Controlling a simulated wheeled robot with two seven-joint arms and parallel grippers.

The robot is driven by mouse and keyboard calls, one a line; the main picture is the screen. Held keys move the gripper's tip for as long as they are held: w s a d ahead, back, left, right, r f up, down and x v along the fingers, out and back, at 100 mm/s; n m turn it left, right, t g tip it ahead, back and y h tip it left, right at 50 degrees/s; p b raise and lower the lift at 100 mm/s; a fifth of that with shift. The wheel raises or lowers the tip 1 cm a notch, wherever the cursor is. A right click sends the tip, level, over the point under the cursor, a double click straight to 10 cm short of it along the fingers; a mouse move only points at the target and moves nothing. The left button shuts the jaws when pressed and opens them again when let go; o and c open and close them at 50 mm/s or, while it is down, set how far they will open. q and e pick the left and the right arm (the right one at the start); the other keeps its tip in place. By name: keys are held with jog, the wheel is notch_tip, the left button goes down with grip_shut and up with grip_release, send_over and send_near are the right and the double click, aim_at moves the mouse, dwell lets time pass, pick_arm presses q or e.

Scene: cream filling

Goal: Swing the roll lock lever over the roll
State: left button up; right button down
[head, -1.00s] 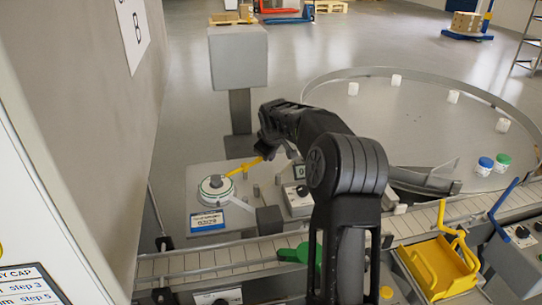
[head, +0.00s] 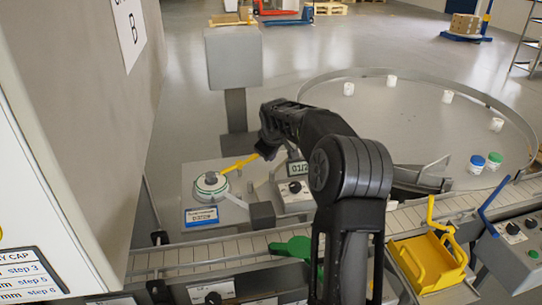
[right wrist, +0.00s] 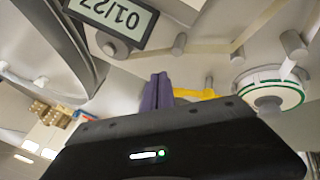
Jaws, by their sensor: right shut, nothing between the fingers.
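The roll (head: 211,186) is a white disc with a green ring, lying on the grey machine top left of centre. It also shows at the right of the right wrist view (right wrist: 272,92). The yellow roll lock lever (head: 239,163) reaches from the roll's upper right edge, away from it, towards my right gripper (head: 266,152). In the right wrist view, the lever (right wrist: 200,94) lies just beside the purple fingertips (right wrist: 157,92), which are closed together with nothing between them. I cannot tell whether they touch the lever. My left gripper is out of view.
A small display (head: 297,168) and metal posts stand near the lever. A round table (head: 400,120) with white jars is behind on the right.

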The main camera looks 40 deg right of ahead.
jog(key=s+d+r, duration=0.1)
jog(key=r, duration=0.1)
jog(key=s+d+r+b, duration=0.1)
jog(key=s+r, duration=0.1)
jog(key=r, duration=0.1)
jog(key=s+r, duration=0.1)
jog(key=r, duration=0.2)
jog(key=shift+s+d+r, duration=0.15)
jog(key=shift+s+d, duration=0.25)
